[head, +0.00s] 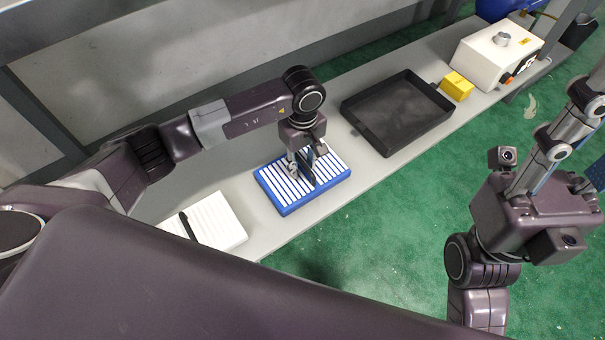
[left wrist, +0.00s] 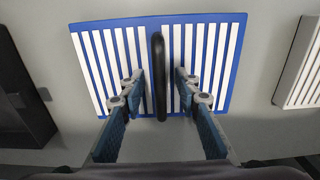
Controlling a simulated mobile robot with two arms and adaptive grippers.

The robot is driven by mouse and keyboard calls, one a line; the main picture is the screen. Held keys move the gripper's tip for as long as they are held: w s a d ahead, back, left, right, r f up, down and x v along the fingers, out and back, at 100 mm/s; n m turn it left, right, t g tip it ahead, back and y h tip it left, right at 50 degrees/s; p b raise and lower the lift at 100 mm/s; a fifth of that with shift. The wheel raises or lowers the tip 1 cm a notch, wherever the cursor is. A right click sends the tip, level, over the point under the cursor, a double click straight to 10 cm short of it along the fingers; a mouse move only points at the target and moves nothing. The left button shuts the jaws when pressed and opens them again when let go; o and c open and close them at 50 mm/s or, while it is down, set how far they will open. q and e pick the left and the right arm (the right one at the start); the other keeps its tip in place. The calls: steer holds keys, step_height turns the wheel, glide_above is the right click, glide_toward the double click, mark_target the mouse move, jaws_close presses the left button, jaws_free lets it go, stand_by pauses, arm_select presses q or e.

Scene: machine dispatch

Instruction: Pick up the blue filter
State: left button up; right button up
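The blue filter (head: 284,204) lies flat on the grey bench, a blue frame with white slats and a black handle across its middle. It also shows in the left wrist view (left wrist: 213,105), with the black handle (left wrist: 158,75) running up the centre. My left gripper (head: 306,174) is directly over the filter. In the left wrist view its two open fingers (left wrist: 160,92) stand one on each side of the handle, with a gap on both sides. My right gripper (head: 585,185) is at the right, away from the bench; its fingers are too unclear to judge.
A white filter (head: 222,222) with a black handle lies left of the blue one. A black tray (head: 397,112) stands to its right, followed by a yellow block (head: 457,86) and a white box (head: 496,55) with a knob. Green floor (head: 400,240) lies in front of the bench.

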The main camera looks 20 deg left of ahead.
arm_select(q)
jaws_close()
stand_by(0.3)
